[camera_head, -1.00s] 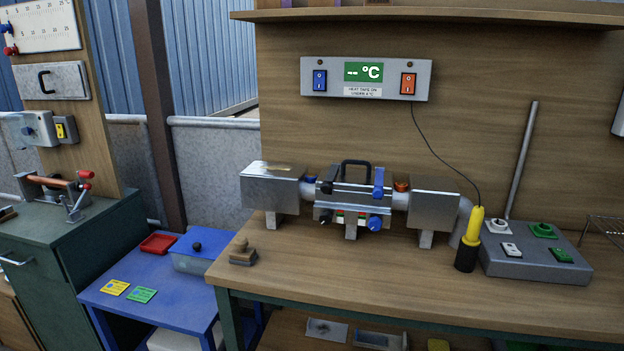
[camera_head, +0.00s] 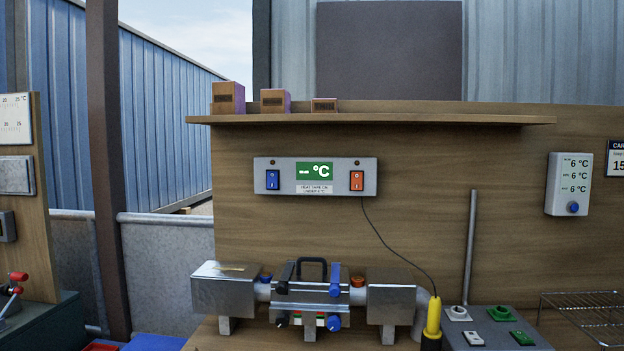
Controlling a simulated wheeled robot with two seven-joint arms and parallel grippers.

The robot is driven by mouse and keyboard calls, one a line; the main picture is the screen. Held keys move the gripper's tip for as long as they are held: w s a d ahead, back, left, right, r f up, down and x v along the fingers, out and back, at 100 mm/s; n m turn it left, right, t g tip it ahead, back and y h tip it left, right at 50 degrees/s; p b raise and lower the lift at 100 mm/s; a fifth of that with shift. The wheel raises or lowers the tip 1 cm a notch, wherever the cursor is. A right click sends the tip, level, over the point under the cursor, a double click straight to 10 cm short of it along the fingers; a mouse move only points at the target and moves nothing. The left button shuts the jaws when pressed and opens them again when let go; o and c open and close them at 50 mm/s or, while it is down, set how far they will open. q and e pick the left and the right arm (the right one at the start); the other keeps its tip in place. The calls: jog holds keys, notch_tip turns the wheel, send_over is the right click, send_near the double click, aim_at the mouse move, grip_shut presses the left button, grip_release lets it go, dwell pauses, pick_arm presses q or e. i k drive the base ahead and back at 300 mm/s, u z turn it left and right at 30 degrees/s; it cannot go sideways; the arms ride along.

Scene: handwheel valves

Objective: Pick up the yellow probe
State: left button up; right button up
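The yellow probe (camera_head: 433,318) stands upright at the bottom of the head view, its lower end in a black holder (camera_head: 431,342) that the frame edge cuts off. The probe is right of the metal pipe assembly (camera_head: 318,297) and left of the grey switch box (camera_head: 490,330). Neither of my grippers is in view.
A metal rod (camera_head: 470,245) rises beside the switch box. A wire rack (camera_head: 590,312) stands at the right. A wooden shelf (camera_head: 370,119) with several small boxes juts out above. The bench's front part is out of frame.

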aim_at(432, 332)
jog(key=z, duration=0.25)
jog(key=i, duration=0.85)
jog(key=u, duration=0.2)
